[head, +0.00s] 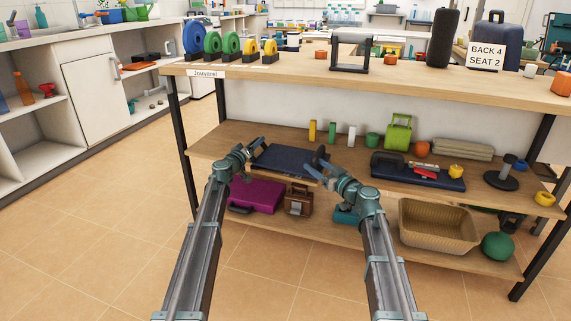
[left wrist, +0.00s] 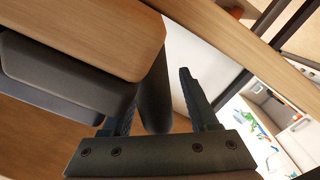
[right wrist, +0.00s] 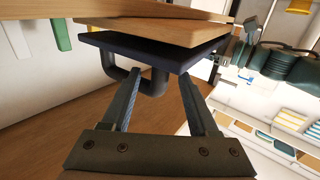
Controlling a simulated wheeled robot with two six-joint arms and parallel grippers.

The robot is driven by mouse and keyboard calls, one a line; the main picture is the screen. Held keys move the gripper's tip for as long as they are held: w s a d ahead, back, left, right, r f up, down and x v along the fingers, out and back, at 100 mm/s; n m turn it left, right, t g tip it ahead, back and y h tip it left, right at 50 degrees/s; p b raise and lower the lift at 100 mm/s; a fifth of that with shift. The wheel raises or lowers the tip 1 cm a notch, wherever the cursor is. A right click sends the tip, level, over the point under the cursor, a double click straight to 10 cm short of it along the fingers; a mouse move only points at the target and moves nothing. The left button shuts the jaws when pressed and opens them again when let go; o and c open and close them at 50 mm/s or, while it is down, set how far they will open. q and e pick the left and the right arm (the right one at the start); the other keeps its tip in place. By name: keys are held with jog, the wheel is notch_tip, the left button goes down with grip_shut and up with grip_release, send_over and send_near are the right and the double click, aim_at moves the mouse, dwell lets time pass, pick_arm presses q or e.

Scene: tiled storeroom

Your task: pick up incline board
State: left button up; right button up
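The incline board (head: 287,160) looks like a flat dark blue panel on the middle shelf, between my two grippers. Both wrist views show a wooden layer against its dark part (left wrist: 70,75) (right wrist: 160,50). My left gripper (head: 257,148) is at its left end, fingers apart, with a dark rounded bar (left wrist: 154,95) between them in the left wrist view. My right gripper (head: 318,163) is at its right end, fingers apart. A dark looped handle (right wrist: 130,77) under the panel lies at its fingertips in the right wrist view. Contact is unclear in both.
The worktop (head: 260,72) overhangs the middle shelf. Right of the board, a blue tray-like panel (head: 440,184) carries small items. Below are a magenta case (head: 256,196), a brown case (head: 298,201) and a wicker basket (head: 437,232). Floor (head: 110,240) at front left is clear.

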pick_arm(q)
grip_shut()
pick_arm(e)
grip_shut()
dwell(0.9)
